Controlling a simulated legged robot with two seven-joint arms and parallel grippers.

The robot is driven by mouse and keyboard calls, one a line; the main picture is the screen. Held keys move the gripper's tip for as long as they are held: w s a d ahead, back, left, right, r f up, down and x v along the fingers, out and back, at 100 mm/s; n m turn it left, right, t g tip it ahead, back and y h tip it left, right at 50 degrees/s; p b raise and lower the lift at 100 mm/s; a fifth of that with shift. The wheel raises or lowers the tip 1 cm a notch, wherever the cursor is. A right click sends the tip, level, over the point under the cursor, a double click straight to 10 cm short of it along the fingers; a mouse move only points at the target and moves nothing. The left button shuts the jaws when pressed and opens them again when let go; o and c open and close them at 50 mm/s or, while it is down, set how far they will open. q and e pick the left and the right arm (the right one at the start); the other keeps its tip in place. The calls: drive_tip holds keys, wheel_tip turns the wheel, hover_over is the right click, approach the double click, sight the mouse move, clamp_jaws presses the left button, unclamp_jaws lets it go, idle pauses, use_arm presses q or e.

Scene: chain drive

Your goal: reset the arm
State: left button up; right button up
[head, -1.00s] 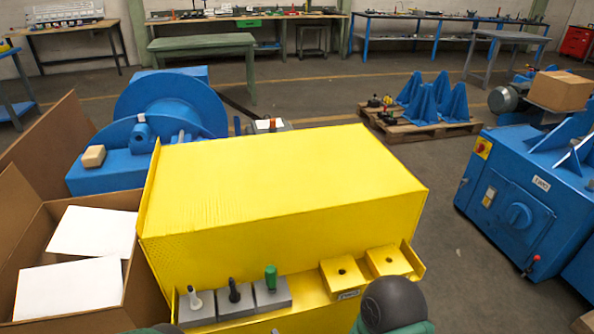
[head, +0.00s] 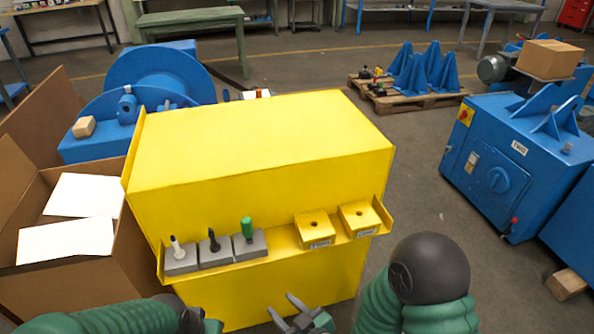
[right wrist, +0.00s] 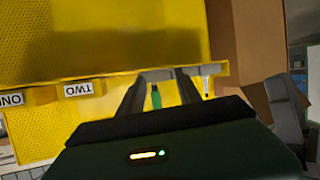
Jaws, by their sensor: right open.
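My right gripper (head: 281,304) is low in the head view, in front of the yellow cover's lower face. Its jaws are open and empty. In the right wrist view the two fingers (right wrist: 160,78) stand apart, with the green-handled tool (right wrist: 156,98) visible beyond the gap. My right arm (head: 425,290) is bent, with its dark rounded joint at the lower right. My left arm (head: 115,318) crosses the lower left edge; its gripper fingers do not show.
The yellow cover (head: 260,130) has a front ledge with grey blocks holding white, black and green (head: 247,229) handled tools, and two yellow holed blocks (head: 314,232). An open cardboard box (head: 135,240) stands left, a blue cabinet (head: 495,180) right. Floor between cover and cabinet is clear.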

drive_tip(key=d+m+g+h, duration=0.4)
drive_tip(key=d+h, duration=0.2)
drive_tip(key=d, duration=0.8)
drive_tip(key=s+d+r+m+g+h, duration=0.2)
drive_tip(key=s+d+r+m+g, duration=0.2)
drive_tip(key=s+d, duration=0.45)
drive_tip(key=w+p+v, duration=0.2)
drive_tip(key=p+v, duration=0.6)
drive_tip(key=w+r+p+v, duration=0.1)
drive_tip(key=p+v, duration=0.6)
drive_tip(key=p, duration=0.1)
drive_tip(key=shift+r+p, duration=0.35)
drive_tip(key=shift+p, duration=0.05)
